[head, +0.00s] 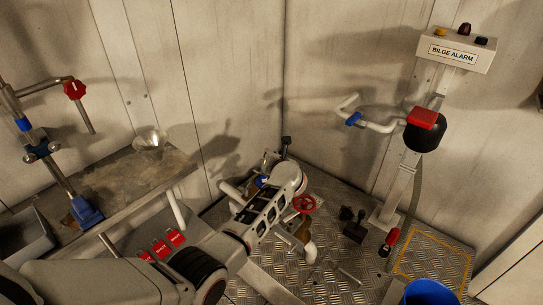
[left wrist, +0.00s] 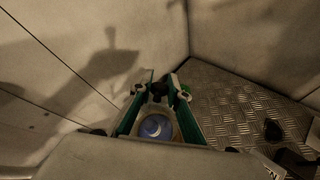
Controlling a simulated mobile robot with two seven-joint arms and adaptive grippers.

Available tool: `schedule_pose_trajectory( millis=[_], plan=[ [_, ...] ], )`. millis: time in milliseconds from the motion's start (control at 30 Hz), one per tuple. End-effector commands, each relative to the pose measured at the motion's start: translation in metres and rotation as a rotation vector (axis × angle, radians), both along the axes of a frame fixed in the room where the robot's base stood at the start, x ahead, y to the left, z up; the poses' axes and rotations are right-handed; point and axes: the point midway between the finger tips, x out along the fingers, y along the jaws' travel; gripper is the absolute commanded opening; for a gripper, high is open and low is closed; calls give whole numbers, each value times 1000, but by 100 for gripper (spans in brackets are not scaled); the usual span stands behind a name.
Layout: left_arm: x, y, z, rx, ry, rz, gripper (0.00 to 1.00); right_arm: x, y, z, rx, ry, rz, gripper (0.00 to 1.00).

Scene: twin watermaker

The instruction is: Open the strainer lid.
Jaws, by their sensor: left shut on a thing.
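The strainer (head: 262,181) stands low near the back corner in the head view, mostly hidden behind my left wrist; a blue patch of it shows. In the left wrist view, a round blue face with a pale rim (left wrist: 155,128) lies between my green-padded fingers. I cannot tell if it is the lid's top or the strainer's mouth. My left gripper (left wrist: 160,90) is shut on a small dark part between its fingertips, seemingly the strainer lid's handle (left wrist: 158,89). In the head view the fingers are largely hidden behind the wrist. My right gripper is not in view.
A red handwheel (head: 304,203) sits close right of my wrist. A bench with a funnel (head: 150,140) is at the left. The bilge alarm post (head: 401,185) and a blue bucket (head: 430,292) stand at the right.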

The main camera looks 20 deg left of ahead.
Motion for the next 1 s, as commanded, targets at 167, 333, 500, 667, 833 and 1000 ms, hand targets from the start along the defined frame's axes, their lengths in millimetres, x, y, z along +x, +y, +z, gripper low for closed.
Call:
schedule_pose_trajectory(
  millis=[167,333,500,667,833,1000],
  plan=[
    [-1,0,-2,-1,2,0,32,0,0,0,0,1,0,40],
    [0,0,-1,-1,0,-1,32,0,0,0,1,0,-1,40],
    [-2,-2,0,-2,-2,0,32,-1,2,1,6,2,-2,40],
    [-12,-9,5,-3,-2,-1,32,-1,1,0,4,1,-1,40],
    [-30,-19,14,-3,-1,0,32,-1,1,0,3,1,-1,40],
    [-47,-29,23,-4,0,-1,32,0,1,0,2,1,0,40]
  ],
)
